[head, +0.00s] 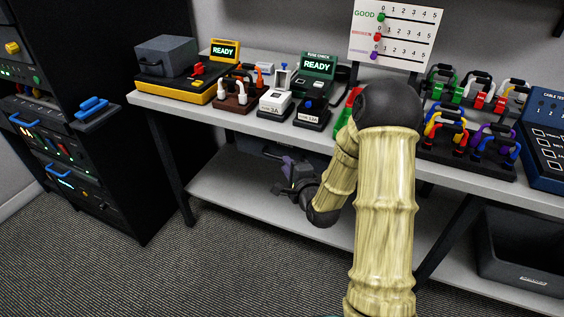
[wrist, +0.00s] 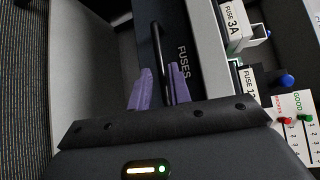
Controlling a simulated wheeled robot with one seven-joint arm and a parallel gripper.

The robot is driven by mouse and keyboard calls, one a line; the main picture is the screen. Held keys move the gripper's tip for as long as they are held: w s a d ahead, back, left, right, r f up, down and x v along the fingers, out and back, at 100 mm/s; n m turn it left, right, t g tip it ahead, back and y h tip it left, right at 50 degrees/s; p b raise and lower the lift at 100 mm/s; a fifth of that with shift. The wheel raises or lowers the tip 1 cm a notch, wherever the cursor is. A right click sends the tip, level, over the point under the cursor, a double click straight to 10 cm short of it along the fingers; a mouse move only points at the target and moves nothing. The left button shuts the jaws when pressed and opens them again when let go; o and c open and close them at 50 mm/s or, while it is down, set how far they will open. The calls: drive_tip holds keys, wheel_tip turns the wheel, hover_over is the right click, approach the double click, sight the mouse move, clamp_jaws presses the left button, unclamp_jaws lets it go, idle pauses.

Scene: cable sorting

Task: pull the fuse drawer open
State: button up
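The fuse drawer has a dark front marked FUSES (wrist: 192,88) and a long black bar handle (wrist: 157,45) in the wrist view. In the head view the drawer (head: 253,147) is a dark shape under the bench top, partly hidden by my arm and gripper. My gripper (wrist: 160,82) has purple fingers that stand on either side of the handle. A gap shows between the fingers, with the bar inside it, so the gripper looks open around the bar. In the head view my gripper (head: 284,172) is below the bench's front edge, and its fingertips are hard to make out.
The bench top (head: 232,118) runs above the drawer and carries fuse boxes (head: 275,102), testers and a cable rack (head: 465,150). A lower shelf (head: 235,195) lies below my gripper. A dark rack cabinet (head: 95,150) stands at left. The carpet in front is clear.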

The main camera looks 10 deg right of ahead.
drive_tip(key=x, duration=0.5)
drive_tip(key=shift+c, duration=0.2)
clamp_jaws()
